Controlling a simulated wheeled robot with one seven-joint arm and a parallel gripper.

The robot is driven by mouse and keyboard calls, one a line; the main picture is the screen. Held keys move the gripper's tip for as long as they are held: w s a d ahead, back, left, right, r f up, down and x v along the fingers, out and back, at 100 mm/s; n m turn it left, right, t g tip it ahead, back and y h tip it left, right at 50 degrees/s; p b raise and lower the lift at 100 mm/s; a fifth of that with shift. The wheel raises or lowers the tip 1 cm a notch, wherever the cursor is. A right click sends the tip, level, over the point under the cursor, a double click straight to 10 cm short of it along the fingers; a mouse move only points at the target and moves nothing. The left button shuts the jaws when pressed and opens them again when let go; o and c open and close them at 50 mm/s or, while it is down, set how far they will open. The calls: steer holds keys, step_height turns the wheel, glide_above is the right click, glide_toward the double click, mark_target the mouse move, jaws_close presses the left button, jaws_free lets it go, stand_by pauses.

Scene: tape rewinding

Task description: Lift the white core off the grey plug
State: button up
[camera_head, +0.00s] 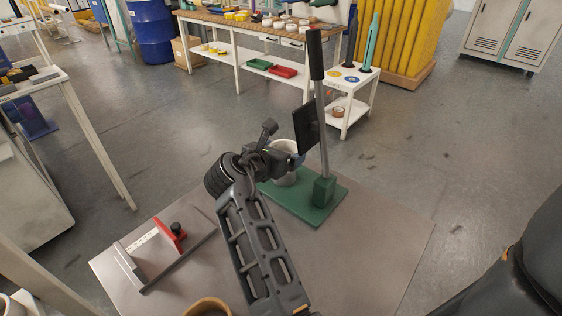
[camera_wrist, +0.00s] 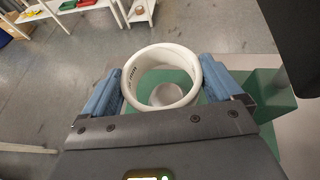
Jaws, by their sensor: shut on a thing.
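The white core (camera_wrist: 132,88) is an open ring with small dark print inside its wall. In the wrist view it sits between the two blue-padded fingers of my gripper (camera_wrist: 163,78), which is shut on it from both sides. Through its opening I see a light grey round surface (camera_wrist: 168,95), which looks like the grey plug; whether the core still touches it I cannot tell. In the head view my gripper (camera_head: 286,156) is over the green base, and mostly hides the core. A pale cylinder (camera_head: 285,179) shows just below it.
The green base (camera_head: 304,213) carries an upright lever post (camera_head: 322,130) with a black handle and dark plate, close right of my gripper. A red-stopped fixture (camera_head: 170,234) and a tan ring (camera_head: 208,306) lie on the grey tabletop (camera_head: 370,250). Its right part is clear.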

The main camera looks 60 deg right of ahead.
steer(key=shift+a+r, duration=0.2)
steer(key=shift+r, duration=0.35)
steer(key=w+a+b, duration=0.1)
steer(key=a, duration=1.6)
steer(key=shift+a, duration=0.3)
steer(key=shift+f, duration=0.1)
